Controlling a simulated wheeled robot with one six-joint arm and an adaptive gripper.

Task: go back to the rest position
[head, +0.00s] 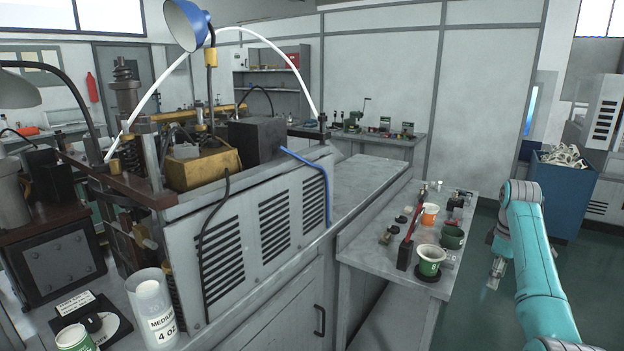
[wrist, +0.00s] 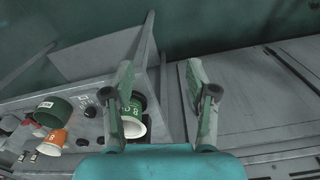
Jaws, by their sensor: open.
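My teal arm reaches up at the right of the head view. My gripper (head: 496,270) hangs beyond the side table's right edge, over the floor. In the wrist view my gripper (wrist: 164,92) has its two fingers wide apart with nothing between them. A green-and-white cup (head: 430,262) stands on the side table, left of my gripper. It also shows in the wrist view (wrist: 133,127), partly behind the left finger and apart from my grip.
An orange cup (head: 430,213) and a dark green cup (head: 452,238) stand on the side table (head: 362,250). A grey machine (head: 262,215) fills the left, with a MEDIUM 4 OZ container (head: 156,312) in front. A blue bin (head: 562,195) stands behind my arm. Floor (head: 489,310) is clear below my gripper.

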